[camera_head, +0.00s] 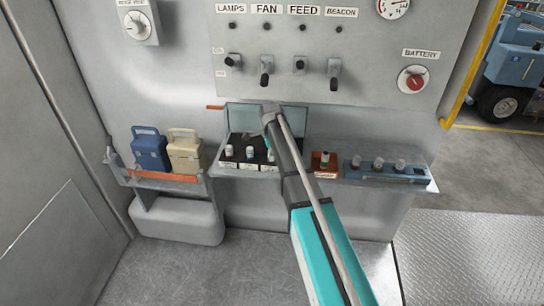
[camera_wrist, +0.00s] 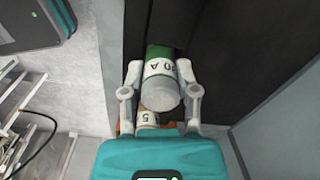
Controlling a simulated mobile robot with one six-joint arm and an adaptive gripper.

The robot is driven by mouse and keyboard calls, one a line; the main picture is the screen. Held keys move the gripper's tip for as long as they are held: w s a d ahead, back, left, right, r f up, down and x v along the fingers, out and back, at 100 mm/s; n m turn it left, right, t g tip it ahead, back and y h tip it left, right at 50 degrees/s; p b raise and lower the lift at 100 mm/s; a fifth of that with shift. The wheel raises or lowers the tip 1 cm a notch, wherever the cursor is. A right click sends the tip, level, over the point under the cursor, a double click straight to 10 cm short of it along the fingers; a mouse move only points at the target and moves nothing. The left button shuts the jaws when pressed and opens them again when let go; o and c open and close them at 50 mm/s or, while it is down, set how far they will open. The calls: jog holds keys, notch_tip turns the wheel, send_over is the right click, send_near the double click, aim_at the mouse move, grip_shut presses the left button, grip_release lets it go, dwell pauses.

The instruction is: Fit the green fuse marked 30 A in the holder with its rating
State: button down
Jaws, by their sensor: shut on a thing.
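In the wrist view, the green fuse (camera_wrist: 160,52) has a pale band reading "0 A", its first figure cut off, and a grey end cap. The two fingers of my gripper (camera_wrist: 160,76) are shut on its sides. Dark surfaces lie around its far end; I cannot tell whether that end is seated. Another pale fuse (camera_wrist: 147,117) showing a "5" sits just below it. In the head view, my arm covers part of the open fuse box (camera_head: 237,171), where several fuses stand in labelled holders. The held fuse and my fingertips are hidden there.
Right of the box are a small red-brown block (camera_head: 317,169) with a fuse and a blue rack (camera_head: 420,174) with several fuses. Blue (camera_head: 150,153) and cream (camera_head: 185,155) containers stand on the left shelf. Switches and knobs line the panel (camera_head: 220,88) above.

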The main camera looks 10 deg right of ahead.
jog(key=shift+f, duration=0.15)
jog(key=shift+c, duration=1.8)
grip_release()
jog(key=shift+r, duration=0.2)
notch_tip(320, 180, up, 12)
jog(key=p, duration=1.2)
jog(key=shift+s, duration=0.15)
